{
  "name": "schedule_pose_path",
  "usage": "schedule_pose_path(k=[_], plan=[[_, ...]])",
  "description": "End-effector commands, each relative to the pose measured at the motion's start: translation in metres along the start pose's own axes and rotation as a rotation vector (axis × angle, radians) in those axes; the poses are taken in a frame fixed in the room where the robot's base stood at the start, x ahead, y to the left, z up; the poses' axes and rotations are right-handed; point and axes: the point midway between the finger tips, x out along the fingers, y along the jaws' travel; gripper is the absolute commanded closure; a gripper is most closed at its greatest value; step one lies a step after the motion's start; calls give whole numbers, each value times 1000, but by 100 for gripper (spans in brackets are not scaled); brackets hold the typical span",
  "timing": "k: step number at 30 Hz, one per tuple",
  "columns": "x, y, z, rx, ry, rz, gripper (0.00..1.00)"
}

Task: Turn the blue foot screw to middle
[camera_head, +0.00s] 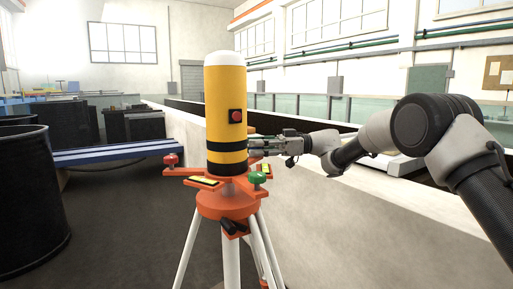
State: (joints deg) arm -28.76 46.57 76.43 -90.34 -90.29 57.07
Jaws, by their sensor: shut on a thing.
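A yellow cylindrical instrument (225,105) with a white top, black bands and a red button stands upright on an orange three-armed base (222,200) on a tripod. A red foot screw (171,160) shows on the left arm of the base and a green foot screw (258,179) on the right front arm. The blue foot screw is not visible; the far side of the base is hidden behind the cylinder. My gripper (256,147) reaches in from the right, level, behind the cylinder's lower right edge. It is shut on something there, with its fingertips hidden.
The white tripod legs (231,262) stand on the dark floor. A pale wall (350,215) with the glass flume runs along the right, below my arm. Open floor lies at the front left.

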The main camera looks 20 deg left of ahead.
Motion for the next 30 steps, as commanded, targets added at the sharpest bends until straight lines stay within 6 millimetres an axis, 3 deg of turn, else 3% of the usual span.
schedule_pose_path(k=[22, 23, 24, 27, 30], plan=[[0, 0, -2, -3, 3, -93, 94], [0, 0, -2, -3, 3, -93, 68], [0, 1, -2, -4, 3, -93, 61], [0, 0, -2, -3, 3, -93, 48], [0, 0, -1, -2, 2, -93, 48]])
